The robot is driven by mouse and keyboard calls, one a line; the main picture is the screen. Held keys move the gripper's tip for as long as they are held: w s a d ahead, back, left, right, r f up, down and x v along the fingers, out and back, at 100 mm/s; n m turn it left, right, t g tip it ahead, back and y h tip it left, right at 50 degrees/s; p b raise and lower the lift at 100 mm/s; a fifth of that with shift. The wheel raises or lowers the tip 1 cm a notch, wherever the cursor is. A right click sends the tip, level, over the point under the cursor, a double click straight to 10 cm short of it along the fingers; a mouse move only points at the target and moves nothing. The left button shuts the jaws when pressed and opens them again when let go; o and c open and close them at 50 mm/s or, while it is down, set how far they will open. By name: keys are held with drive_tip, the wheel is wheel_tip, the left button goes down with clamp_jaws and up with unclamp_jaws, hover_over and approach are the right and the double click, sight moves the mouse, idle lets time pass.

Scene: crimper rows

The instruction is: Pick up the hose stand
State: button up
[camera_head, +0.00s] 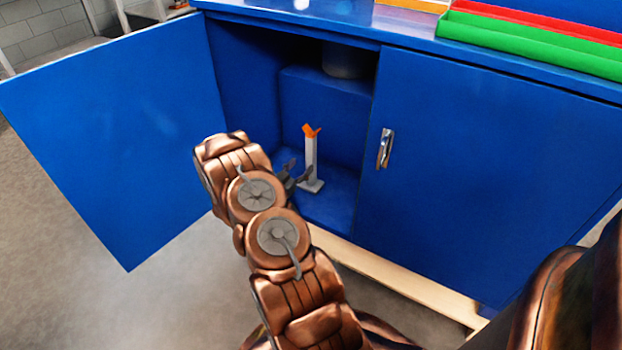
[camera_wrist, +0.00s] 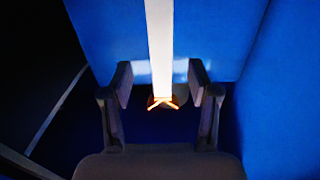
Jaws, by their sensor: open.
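The hose stand (camera_head: 311,158) stands upright on the floor of the open blue cabinet, with a pale post, a grey foot and an orange forked top. In the wrist view, its white post (camera_wrist: 160,45) runs down from the top edge to the orange fork. My gripper (camera_head: 299,173) is just left of the post in the head view. In the wrist view, my gripper (camera_wrist: 159,84) is open, with one finger on each side of the post and visible gaps. The foot is out of the wrist view.
The left cabinet door (camera_head: 120,135) is swung open; the right door (camera_head: 480,165) is shut, with a metal handle (camera_head: 385,148). A grey round object (camera_head: 345,62) is at the top inside the cabinet. Green (camera_head: 530,42) and red trays are on the worktop.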

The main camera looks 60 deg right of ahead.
sight(309, 160)
drive_tip(key=shift+d+b, duration=0.35)
drive_tip(key=shift+d, duration=0.85)
drive_tip(key=shift+w+d+f+b, duration=0.1)
drive_tip(key=shift+d+f+b, duration=0.15)
drive_tip(key=shift+d+b, duration=0.6)
drive_tip(key=shift+w+d+f+b, duration=0.1)
drive_tip(key=shift+d+f+b, duration=0.25)
drive_tip(key=shift+d, duration=0.9)
drive_tip(key=shift+d+r, duration=0.15)
drive_tip(key=shift+d, duration=0.4)
drive_tip(key=shift+c, duration=0.4)
clamp_jaws()
drive_tip(key=shift+r, duration=0.1)
